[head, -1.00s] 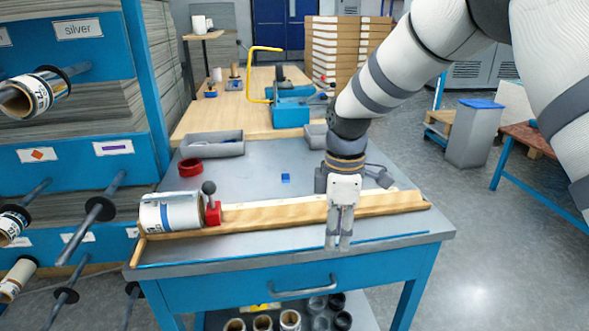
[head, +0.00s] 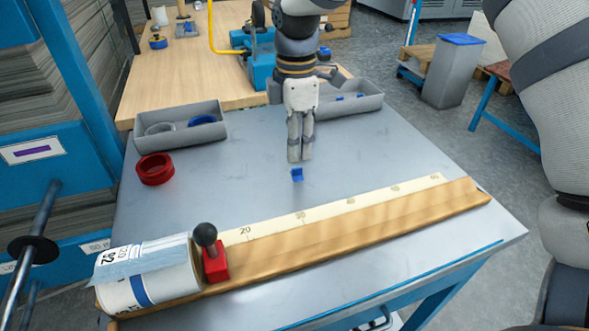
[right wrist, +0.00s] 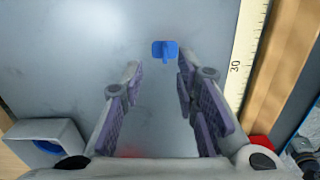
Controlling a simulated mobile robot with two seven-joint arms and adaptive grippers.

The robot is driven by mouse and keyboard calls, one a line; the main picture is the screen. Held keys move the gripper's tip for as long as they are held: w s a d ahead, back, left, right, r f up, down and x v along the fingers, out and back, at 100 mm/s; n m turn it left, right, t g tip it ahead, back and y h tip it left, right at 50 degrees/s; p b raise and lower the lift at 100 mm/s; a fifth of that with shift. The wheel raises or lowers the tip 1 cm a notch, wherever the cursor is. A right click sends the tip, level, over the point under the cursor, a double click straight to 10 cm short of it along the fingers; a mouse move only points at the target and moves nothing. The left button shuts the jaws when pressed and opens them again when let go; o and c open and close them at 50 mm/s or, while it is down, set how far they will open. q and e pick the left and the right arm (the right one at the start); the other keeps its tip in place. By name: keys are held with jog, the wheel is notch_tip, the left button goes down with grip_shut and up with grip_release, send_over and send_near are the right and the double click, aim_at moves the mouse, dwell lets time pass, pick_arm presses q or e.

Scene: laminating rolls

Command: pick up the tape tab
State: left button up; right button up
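The tape tab is a small blue piece (head: 297,174) lying on the grey table top, behind the wooden ruler rail in the head view. It also shows in the right wrist view (right wrist: 165,50), beyond the fingertips and nearer the right finger. My right gripper (head: 300,158) points down just behind the tab in the head view, with its fingers looking close together there. In the right wrist view my right gripper (right wrist: 158,78) has its two fingers apart with nothing between them. My left gripper is not in view.
A wooden rail with a scale (head: 350,229) runs along the table front, with a red stop (head: 216,263) and a white roll (head: 150,285) at its left. A red ring (head: 155,169) and grey trays (head: 180,140) lie behind.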

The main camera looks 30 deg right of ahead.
aim_at(297, 168)
jog(key=f, duration=0.2)
jog(key=s+f, duration=0.1)
jog(key=f, duration=0.1)
jog(key=shift+a+f, duration=0.1)
jog(key=shift+f, duration=0.15)
jog(key=shift+w+f, duration=0.15)
jog(key=shift+f, duration=0.25)
grip_shut()
jog(key=shift+r, duration=0.1)
